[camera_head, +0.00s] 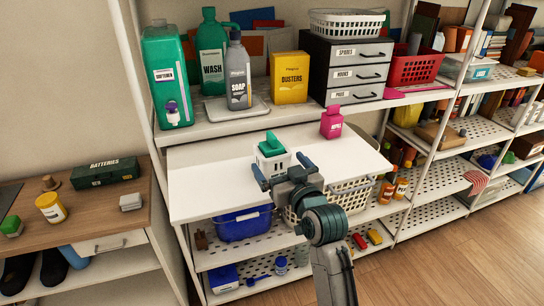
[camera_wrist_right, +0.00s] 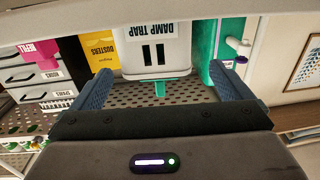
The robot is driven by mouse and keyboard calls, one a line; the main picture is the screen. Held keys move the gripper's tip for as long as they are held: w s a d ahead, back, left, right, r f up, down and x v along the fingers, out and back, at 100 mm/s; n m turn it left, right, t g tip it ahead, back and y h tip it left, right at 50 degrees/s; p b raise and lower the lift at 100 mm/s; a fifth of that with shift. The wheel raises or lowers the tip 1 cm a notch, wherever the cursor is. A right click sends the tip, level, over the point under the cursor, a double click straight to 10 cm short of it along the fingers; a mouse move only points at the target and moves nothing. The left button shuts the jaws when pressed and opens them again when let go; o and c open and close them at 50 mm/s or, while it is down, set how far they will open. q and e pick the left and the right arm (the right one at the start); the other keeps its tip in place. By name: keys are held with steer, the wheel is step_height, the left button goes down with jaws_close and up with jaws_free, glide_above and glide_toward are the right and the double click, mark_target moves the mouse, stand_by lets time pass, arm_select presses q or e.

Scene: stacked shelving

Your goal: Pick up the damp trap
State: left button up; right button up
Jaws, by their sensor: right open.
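The damp trap (camera_head: 272,158) is a white box with a green top. It stands upright on the white pull-out board (camera_head: 210,185) in the head view. In the right wrist view the damp trap (camera_wrist_right: 155,50) appears upside down, with its name and two dark slots showing. My right gripper (camera_head: 281,170) is open just in front of it. In the wrist view the two fingers of my right gripper (camera_wrist_right: 159,70) are spread to either side of the box, with gaps on both sides. My left gripper is not in view.
A pink refill bottle (camera_head: 331,122) stands on the board to the right. Behind, on a shelf, are a grey soap bottle (camera_head: 238,72), a yellow dusters box (camera_head: 289,78) and a drawer unit (camera_head: 346,68). A white basket (camera_head: 352,192) and blue bin (camera_head: 243,224) sit below. The board's left part is clear.

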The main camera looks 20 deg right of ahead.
mark_target(272, 151)
steer(key=shift+w, duration=0.4)
steer(key=w+p, duration=0.2)
steer(key=w, duration=0.2)
steer(key=shift+w+r+p, duration=0.2)
steer(key=shift+p, duration=0.2)
steer(key=shift+w+a, duration=0.1)
steer(key=shift+w, duration=0.25)
steer(key=shift+w+f, duration=0.2)
steer(key=shift+w, duration=0.05)
steer(key=c, duration=1.1)
steer(key=shift+r, duration=0.2)
